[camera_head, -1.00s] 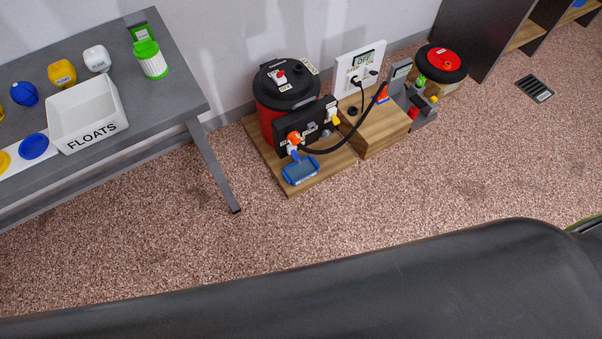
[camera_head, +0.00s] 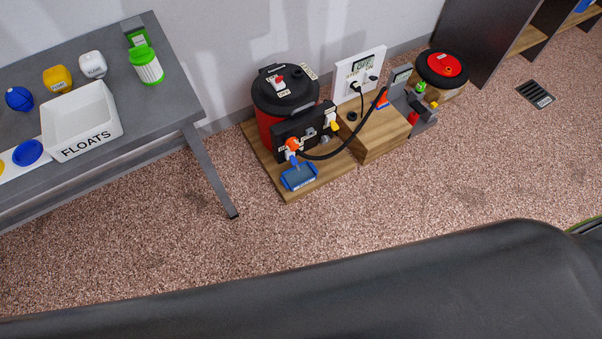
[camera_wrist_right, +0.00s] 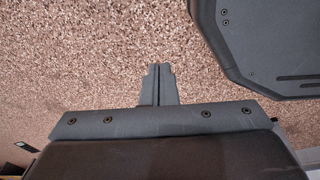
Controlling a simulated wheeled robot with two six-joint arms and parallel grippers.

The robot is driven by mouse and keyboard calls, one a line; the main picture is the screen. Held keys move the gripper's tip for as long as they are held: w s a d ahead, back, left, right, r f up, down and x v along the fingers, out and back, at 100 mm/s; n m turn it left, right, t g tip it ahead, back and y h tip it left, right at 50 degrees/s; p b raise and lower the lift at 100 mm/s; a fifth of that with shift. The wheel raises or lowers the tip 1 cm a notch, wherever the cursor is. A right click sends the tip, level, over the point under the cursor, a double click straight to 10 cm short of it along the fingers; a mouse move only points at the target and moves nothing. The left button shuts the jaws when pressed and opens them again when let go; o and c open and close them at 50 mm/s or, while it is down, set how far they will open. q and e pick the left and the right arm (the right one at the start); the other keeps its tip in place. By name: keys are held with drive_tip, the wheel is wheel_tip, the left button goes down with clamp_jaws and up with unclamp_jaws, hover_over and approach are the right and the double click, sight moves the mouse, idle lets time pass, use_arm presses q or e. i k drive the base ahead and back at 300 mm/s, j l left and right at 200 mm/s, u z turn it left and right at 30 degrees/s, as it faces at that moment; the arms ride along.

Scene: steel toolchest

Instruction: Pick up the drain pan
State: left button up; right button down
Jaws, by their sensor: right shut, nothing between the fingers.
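A small blue tray with raised ends (camera_head: 298,177), which looks like the drain pan, lies on a wooden board (camera_head: 327,176) on the floor. It sits in front of a black and red canister (camera_head: 287,95). A blue-tipped fitting hangs just above its back edge. My right gripper (camera_wrist_right: 158,69) shows in the right wrist view, its fingers together and empty, above bare carpet. The tray is not in that view. Neither gripper shows in the head view, and my left gripper is not seen.
A grey table (camera_head: 172,106) at left holds a white FLOATS bin (camera_head: 85,136) and several coloured floats; its leg (camera_head: 212,175) reaches the floor. A black hose (camera_head: 340,152) arcs beside the tray. A wooden box (camera_head: 377,140) stands to its right. Open carpet lies in front.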

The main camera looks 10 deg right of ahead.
sight(292, 179)
drive_tip(key=i+l, duration=0.15)
drive_tip(key=l, duration=0.25)
drive_tip(key=i+l+u, duration=0.15)
drive_tip(key=l, duration=0.25)
drive_tip(key=i+l, duration=0.2)
drive_tip(key=l, duration=0.2)
drive_tip(key=i+l+u, duration=0.1)
drive_tip(key=l, duration=0.3)
drive_tip(key=i+l, duration=0.15)
drive_tip(key=l, duration=0.25)
drive_tip(key=u, duration=0.05)
